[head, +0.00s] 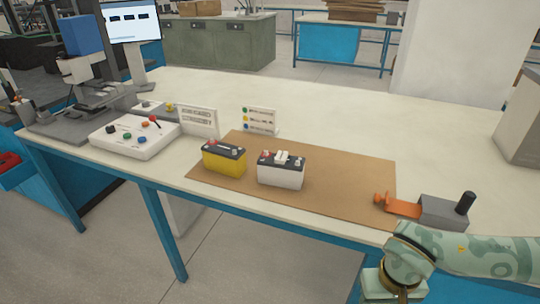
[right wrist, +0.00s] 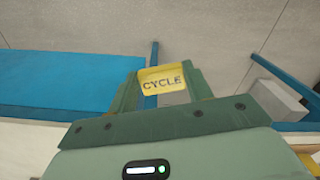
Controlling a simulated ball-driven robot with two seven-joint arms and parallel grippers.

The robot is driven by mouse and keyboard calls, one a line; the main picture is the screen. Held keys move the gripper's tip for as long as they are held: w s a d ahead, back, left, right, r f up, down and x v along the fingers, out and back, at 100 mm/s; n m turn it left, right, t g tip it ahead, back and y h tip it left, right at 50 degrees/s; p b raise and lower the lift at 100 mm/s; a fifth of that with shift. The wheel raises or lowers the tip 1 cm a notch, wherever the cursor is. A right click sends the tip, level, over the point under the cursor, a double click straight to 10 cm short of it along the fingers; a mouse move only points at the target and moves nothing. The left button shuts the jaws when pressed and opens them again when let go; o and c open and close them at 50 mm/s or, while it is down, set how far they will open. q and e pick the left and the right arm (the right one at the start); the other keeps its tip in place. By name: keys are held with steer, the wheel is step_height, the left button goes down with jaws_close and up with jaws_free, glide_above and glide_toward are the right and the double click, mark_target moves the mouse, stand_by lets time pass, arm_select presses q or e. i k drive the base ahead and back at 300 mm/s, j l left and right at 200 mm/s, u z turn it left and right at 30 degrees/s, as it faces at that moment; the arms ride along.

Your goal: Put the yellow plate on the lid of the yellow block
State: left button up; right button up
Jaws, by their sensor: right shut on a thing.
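The yellow plate (right wrist: 162,78), marked CYCLE, is held between the fingers of my right gripper (right wrist: 162,95) in the right wrist view. The gripper is shut on it. The yellow block (head: 222,162) is a battery shape with a dark lid (head: 223,148) and stands upright on the brown mat (head: 340,185) in the head view. My right arm shows at the lower right of the head view, off the table's front edge and well right of the yellow block; its fingers and the plate do not show there. My left gripper is not in view.
A white block (head: 282,174) with a dark lid stands just right of the yellow one. A grey fixture with an orange arm (head: 403,207) sits at the mat's right end. A white control box (head: 135,138) and small sign boards (head: 198,121) stand left and behind. The mat's right half is mostly clear.

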mark_target(223, 147)
steer(key=i+j+z, duration=0.1)
steer(key=j, duration=0.35)
steer(key=i+j+z, duration=0.1)
steer(key=j, duration=0.35)
steer(key=i+j+z, duration=0.1)
steer(key=i+j, duration=0.15)
steer(key=j, duration=0.25)
steer(key=i+j, duration=0.1)
steer(key=j, duration=0.35)
steer(key=i+j+z, duration=0.15)
steer(key=j, duration=0.35)
steer(key=j+z, duration=0.1)
steer(key=j, duration=0.35)
steer(key=i, duration=0.05)
